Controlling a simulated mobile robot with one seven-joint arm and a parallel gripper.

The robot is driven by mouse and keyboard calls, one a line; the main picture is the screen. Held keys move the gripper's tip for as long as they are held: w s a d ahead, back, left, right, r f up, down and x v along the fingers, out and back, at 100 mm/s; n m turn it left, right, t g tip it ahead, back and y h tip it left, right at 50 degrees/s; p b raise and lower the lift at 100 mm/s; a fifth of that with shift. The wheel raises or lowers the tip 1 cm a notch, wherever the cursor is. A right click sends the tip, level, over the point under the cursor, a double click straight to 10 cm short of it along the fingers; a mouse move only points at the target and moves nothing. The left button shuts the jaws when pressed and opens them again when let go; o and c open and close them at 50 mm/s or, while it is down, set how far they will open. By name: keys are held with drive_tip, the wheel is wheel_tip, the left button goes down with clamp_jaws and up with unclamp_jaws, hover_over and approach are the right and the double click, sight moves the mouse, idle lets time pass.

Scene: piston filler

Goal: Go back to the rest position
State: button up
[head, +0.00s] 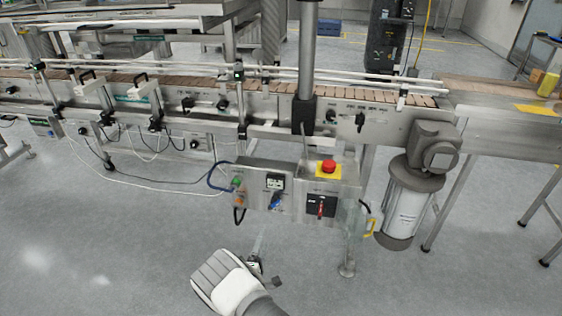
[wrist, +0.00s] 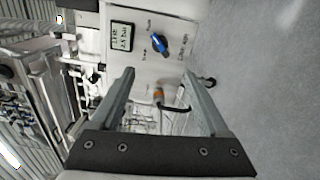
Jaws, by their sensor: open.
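My gripper (wrist: 160,100) is open in the wrist view, its two fingers apart with nothing held between them. In the head view my arm's end (head: 255,262) is at the bottom middle, in front of and below the control box; its fingers are too small there to make out clearly. The control box (head: 257,204) carries a red emergency button (head: 328,167), a red rotary switch (head: 320,206), a small display (head: 275,183) and a blue knob (head: 276,201). The blue knob (wrist: 159,43) and the display (wrist: 121,37) also show beyond the fingers in the wrist view.
The conveyor (head: 270,86) runs across behind the box. A grey motor (head: 408,200) hangs to the right of the box, and a metal support leg (head: 347,250) stands below it. Cables hang at the left. The grey floor (head: 120,255) in front is clear.

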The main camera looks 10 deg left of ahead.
drive_tip(key=w+d+r+m+g+h, duration=0.2)
drive_tip(key=d+r+m+h, duration=0.2)
drive_tip(key=d+r, duration=0.3)
drive_tip(key=w+d+r+m+g+h, duration=0.25)
drive_tip(key=d+r+h, duration=0.2)
drive_tip(key=r, duration=0.55)
drive_tip(key=s+d+r+m+g+h, duration=0.1)
drive_tip(key=s+d+r+m+g, duration=0.25)
drive_tip(key=d+r, duration=0.35)
drive_tip(key=s+d+r+m+g+h, duration=0.1)
drive_tip(key=s+d+r+m+g, duration=0.2)
drive_tip(key=d+r+g, duration=0.3)
drive_tip(key=s+d+r+m+g+y, duration=0.2)
drive_tip(key=s+d+r+m+y, duration=0.3)
drive_tip(key=s+r, duration=0.75)
drive_tip(key=s+a+r+t+y, duration=0.15)
drive_tip(key=s+y, duration=0.25)
drive_tip(key=s, duration=0.5)
drive_tip(key=s+a+r+t+y, duration=0.1)
drive_tip(key=s+r+t+y, duration=0.2)
drive_tip(key=s, duration=0.6)
wheel_tip(320, 180, up, 19)
drive_tip(key=p, duration=2)
drive_tip(key=shift+w+a+g, duration=0.15)
drive_tip(key=shift+w+g, duration=0.2)
drive_tip(key=shift+g, duration=0.1)
drive_tip(key=shift+a, duration=0.1)
